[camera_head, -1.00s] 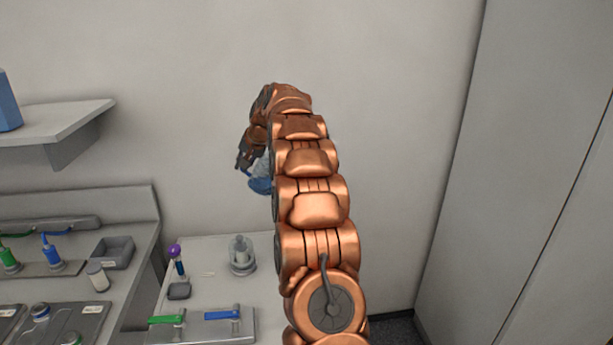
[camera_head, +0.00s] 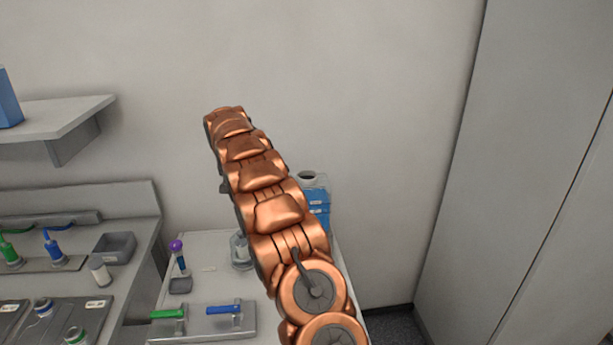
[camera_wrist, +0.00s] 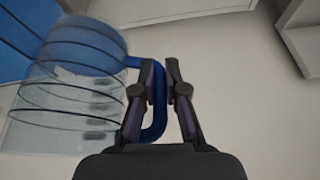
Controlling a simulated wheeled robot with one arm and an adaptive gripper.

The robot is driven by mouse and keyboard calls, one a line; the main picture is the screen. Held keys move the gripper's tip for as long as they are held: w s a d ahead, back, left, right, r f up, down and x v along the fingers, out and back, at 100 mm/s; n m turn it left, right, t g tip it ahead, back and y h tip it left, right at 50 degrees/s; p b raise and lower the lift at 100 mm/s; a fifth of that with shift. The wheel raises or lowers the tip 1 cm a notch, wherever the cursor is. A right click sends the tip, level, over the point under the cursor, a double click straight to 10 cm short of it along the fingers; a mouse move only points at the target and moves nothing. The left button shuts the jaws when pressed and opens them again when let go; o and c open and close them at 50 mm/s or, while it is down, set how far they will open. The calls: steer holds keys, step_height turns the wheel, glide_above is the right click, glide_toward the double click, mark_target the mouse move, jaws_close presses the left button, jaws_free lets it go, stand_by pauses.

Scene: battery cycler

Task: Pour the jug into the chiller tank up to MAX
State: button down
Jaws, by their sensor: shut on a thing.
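In the wrist view my gripper (camera_wrist: 162,75) is shut on the blue handle (camera_wrist: 158,118) of the clear ringed jug (camera_wrist: 70,95). The jug lies to the left of the fingers, and blue shows at its upper end in the picture. I cannot tell its exact tilt or level. In the head view my arm hides the jug and gripper. A blue box with a round grey-white opening on top, seemingly the chiller tank (camera_head: 319,212), stands behind my arm at the bench's back right. Its left part is hidden and I cannot read a MAX mark.
A clear vessel (camera_head: 240,252) stands on the bench left of my arm. A panel with green and blue levers (camera_head: 205,335) lies in front. A purple-topped item (camera_head: 178,258) stands farther left. A shelf (camera_head: 60,122) juts out at upper left; a tall cabinet (camera_head: 510,170) is at right.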

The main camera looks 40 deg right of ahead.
steer(key=shift+w+f, duration=0.1)
steer(key=shift+f, duration=0.2)
steer(key=shift+r, duration=3)
steer(key=shift+a+f, duration=0.1)
steer(key=s+a+f+n+y, duration=0.1)
steer(key=s+a+f+n, duration=0.2)
steer(key=a, duration=0.7)
steer(key=s+a+f+n+b, duration=0.1)
steer(key=s+a+f+n, duration=0.2)
steer(key=s+a+f, duration=0.5)
steer(key=s+a+f+n+t+y, duration=0.1)
steer(key=s+a+f+n, duration=0.2)
steer(key=a, duration=0.9)
steer(key=s+f, duration=0.2)
steer(key=s, duration=0.2)
steer(key=shift+f+y+b, duration=0.15)
steer(key=shift+y+b, duration=0.15)
steer(key=shift+b, duration=0.05)
steer(key=shift+s+a, duration=0.1)
steer(key=shift+a, duration=0.05)
